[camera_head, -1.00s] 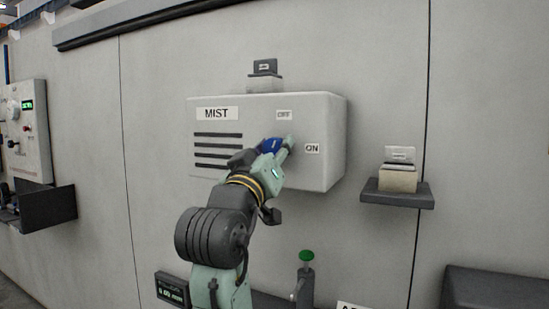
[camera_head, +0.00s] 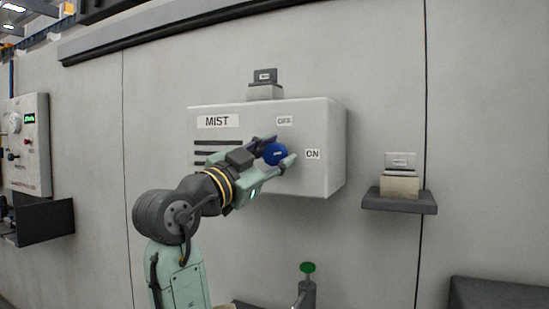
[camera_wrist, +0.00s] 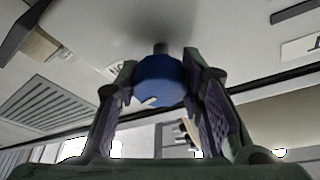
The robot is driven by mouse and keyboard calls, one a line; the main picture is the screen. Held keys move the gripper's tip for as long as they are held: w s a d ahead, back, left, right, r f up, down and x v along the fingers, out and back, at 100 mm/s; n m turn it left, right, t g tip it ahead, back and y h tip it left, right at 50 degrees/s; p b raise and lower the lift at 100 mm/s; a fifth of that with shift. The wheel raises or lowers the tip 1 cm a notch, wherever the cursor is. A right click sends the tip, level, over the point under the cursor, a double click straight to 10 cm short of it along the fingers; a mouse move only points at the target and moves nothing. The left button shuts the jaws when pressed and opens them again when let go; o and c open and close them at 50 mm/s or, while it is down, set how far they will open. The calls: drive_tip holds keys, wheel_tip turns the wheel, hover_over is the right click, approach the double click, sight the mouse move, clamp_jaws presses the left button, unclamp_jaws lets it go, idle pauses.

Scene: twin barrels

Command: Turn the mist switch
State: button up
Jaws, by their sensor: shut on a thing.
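The MIST box (camera_head: 320,125) is a pale box on the wall, with an OFF label (camera_head: 284,121) above the knob and an ON label (camera_head: 312,154) to its right. The blue mist switch knob (camera_head: 276,154) sits on the box's front face. My gripper (camera_head: 277,150) is shut on the knob, one finger above it and one below right. In the wrist view the blue knob (camera_wrist: 160,82) sits between my two fingers (camera_wrist: 165,85), its dark stem reaching the box face. A small pale mark shows on the knob; exactly where it points is hard to tell.
A small dark item on a block (camera_head: 265,84) stands on top of the box. A shelf (camera_head: 399,202) with a block and card is at the right. A green-topped post (camera_head: 307,268) stands below. A control panel (camera_head: 28,145) is at the left.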

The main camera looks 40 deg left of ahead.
drive_tip(key=shift+m+g+h, duration=0.3)
drive_tip(key=shift+m+h, duration=0.3)
drive_tip(key=shift+m, duration=0.9)
drive_tip(key=o, duration=1.2)
drive_tip(key=v, duration=1.2)
drive_tip(key=shift+a, duration=0.1)
